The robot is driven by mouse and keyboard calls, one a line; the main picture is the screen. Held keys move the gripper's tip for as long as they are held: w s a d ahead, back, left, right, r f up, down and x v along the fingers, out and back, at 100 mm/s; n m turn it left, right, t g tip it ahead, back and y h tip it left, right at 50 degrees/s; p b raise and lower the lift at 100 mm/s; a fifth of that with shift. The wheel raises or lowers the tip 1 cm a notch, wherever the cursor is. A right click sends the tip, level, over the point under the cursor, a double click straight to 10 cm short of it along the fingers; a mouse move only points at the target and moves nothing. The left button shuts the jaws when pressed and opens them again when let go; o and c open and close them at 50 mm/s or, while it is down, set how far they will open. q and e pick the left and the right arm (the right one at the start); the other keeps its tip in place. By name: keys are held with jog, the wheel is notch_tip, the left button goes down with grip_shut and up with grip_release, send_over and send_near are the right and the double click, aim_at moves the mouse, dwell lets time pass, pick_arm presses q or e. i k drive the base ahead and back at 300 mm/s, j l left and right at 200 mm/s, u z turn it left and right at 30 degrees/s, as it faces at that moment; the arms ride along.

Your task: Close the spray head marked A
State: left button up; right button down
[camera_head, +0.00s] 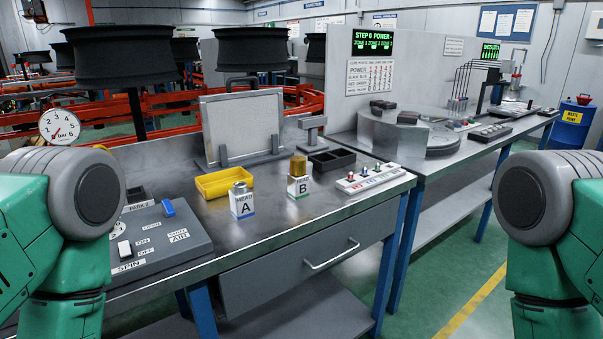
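The spray head marked A (242,204) is a small white block with a metallic grey top and a blue base edge. It stands upright on the metal workbench (285,222). The spray head marked B (299,183) stands behind it to the right, with a brass-coloured top and a green base edge. Whether head A is open or closed I cannot tell. Green and grey parts of my two arms show at the left and right edges. Neither gripper is in the picture.
A control panel (150,243) with a spin switch and a blue-knobbed air switch is at the bench's left. A yellow tray (223,182) lies behind head A. A black tray (332,160) and a white strip with knobs (369,177) are right. Bench space before the heads is clear.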

aim_at(240, 198)
jog(key=i+l+u, duration=0.2)
jog(key=i+l, duration=0.15)
jog(key=l, duration=0.25)
jog(key=i+l, duration=0.2)
jog(key=l, duration=0.15)
jog(key=i+l+u, duration=0.15)
jog(key=l, duration=0.15)
jog(key=i+l+u, duration=0.1)
jog(key=l, duration=0.25)
jog(key=i+l+u, duration=0.1)
jog(key=l, duration=0.25)
jog(key=i+l+u, duration=0.1)
jog(key=i+l, duration=0.15)
jog(key=l, duration=0.15)
jog(key=i+l+u, duration=0.1)
jog(key=l, duration=0.25)
